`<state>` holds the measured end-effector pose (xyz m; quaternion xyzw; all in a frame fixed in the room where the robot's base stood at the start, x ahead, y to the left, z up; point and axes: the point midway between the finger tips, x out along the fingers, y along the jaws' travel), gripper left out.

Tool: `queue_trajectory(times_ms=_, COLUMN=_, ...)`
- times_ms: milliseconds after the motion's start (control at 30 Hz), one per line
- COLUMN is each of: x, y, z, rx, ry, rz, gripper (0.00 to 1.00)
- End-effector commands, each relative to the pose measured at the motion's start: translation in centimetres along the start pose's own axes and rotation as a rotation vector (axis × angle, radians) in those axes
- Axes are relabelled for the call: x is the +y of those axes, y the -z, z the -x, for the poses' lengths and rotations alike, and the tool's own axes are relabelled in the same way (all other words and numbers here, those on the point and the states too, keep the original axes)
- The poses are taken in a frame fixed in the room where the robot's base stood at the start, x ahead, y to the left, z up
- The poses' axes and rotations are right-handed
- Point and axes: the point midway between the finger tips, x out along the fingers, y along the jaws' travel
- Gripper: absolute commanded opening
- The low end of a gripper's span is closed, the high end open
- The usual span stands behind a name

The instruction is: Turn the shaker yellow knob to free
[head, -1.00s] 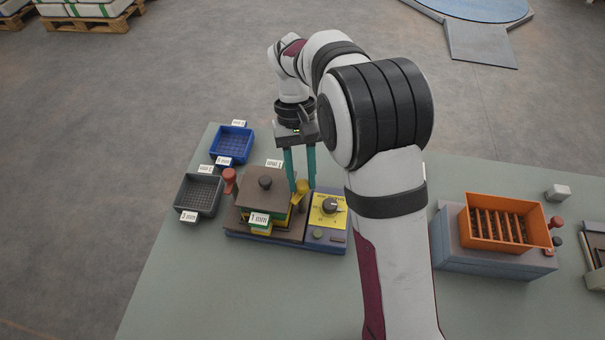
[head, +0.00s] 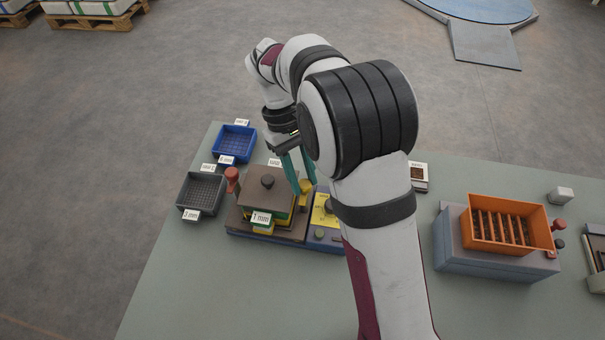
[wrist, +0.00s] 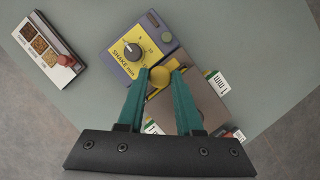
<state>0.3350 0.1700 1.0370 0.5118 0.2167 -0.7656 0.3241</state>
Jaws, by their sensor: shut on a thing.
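The shaker (head: 237,220) is a dark base with a stack of sieves under a brown square lid (head: 266,183) with a black knob. Its yellow knob (head: 307,186) stands at the stack's right side, beside the blue control box (head: 319,239). My gripper (wrist: 161,76) has its teal fingers on either side of the yellow knob, which shows round between the tips in the wrist view (wrist: 160,79). It is shut on that knob. The fingers slant in the head view. The box's yellow dial panel is partly hidden by my arm there but clear in the wrist view (wrist: 140,50).
A red-topped handle (head: 232,177) stands left of the stack. A blue tray (head: 233,142) and a dark grey tray (head: 200,192) lie further left. An orange slotted box (head: 507,222) sits on a grey-blue unit at the right. The table front is clear.

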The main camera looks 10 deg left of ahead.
Motion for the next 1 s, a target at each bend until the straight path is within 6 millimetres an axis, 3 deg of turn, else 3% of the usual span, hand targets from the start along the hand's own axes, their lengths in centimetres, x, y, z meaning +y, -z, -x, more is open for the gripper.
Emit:
queue_trajectory(times_ms=267, x=0.0, y=0.0, z=0.0, rx=0.001, ry=-0.002, rz=0.002, gripper=0.00)
queue_trajectory(times_ms=300, x=0.0, y=0.0, z=0.0, rx=0.001, ry=-0.002, rz=0.001, gripper=0.38)
queue_trajectory(times_ms=467, x=0.0, y=0.0, z=0.0, rx=0.000, ry=-0.001, rz=0.001, gripper=0.64)
queue_trajectory(times_ms=767, x=0.0, y=0.0, z=0.2, rx=0.001, ry=-0.001, rz=0.000, gripper=0.64)
queue_trajectory(times_ms=867, x=0.0, y=0.1, z=1.6, rx=0.002, ry=-0.002, rz=-0.001, gripper=0.64)
queue_trajectory(times_ms=1000, x=0.0, y=0.1, z=5.7, rx=0.006, ry=-0.001, rz=-0.002, gripper=0.64)
